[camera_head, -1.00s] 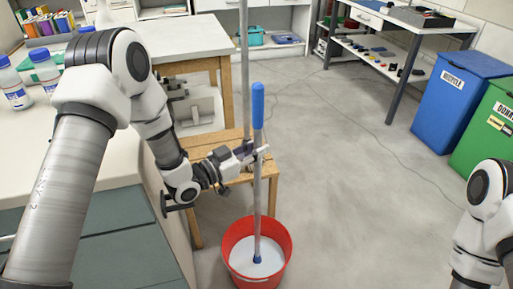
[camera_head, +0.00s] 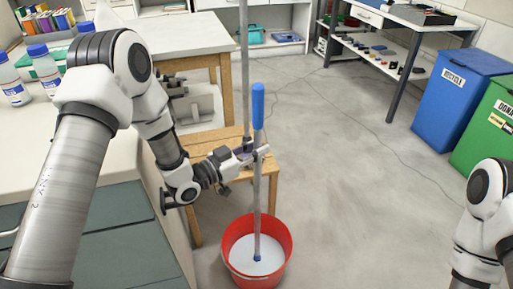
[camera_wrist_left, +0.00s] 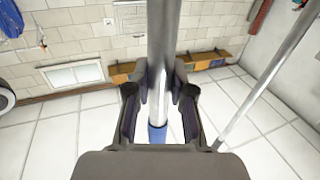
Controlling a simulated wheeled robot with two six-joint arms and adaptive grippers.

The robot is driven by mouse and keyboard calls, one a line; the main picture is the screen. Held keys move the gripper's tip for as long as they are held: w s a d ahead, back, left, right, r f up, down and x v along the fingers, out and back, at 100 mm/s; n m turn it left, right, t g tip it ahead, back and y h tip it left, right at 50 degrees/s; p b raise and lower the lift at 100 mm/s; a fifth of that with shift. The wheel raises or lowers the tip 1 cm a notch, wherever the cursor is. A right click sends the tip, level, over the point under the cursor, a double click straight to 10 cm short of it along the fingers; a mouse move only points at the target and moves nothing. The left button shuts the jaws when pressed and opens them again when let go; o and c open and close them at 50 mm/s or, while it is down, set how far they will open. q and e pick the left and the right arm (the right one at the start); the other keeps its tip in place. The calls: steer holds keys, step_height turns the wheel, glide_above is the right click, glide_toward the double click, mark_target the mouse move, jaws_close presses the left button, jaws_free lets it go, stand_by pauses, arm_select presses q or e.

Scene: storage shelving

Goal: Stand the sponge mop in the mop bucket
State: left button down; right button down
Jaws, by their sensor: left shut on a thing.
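The sponge mop (camera_head: 257,205) is a grey pole with a blue grip at its top. It stands nearly upright. My left gripper (camera_head: 259,152) is shut around the pole below the blue grip; the pole also runs between the fingers in the left wrist view (camera_wrist_left: 163,50). The pole's lower end, with a blue collar, is inside the outline of the red mop bucket (camera_head: 283,262) on the floor. White fills the bucket's inside; I cannot tell sponge head from bucket contents, nor whether the mop touches the bottom. My right gripper is out of view.
A wooden stool (camera_head: 214,172) stands right behind the mop, and another grey pole (camera_head: 244,70) rises behind it. A counter with bottles (camera_head: 42,70) is at left. A blue recycling bin (camera_head: 450,105) and green bin (camera_head: 490,135) stand at right. The middle floor is clear.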

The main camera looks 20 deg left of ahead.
arm_select(q)
steer(key=c, duration=0.9)
jaws_free()
steer(key=shift+c, duration=0.2)
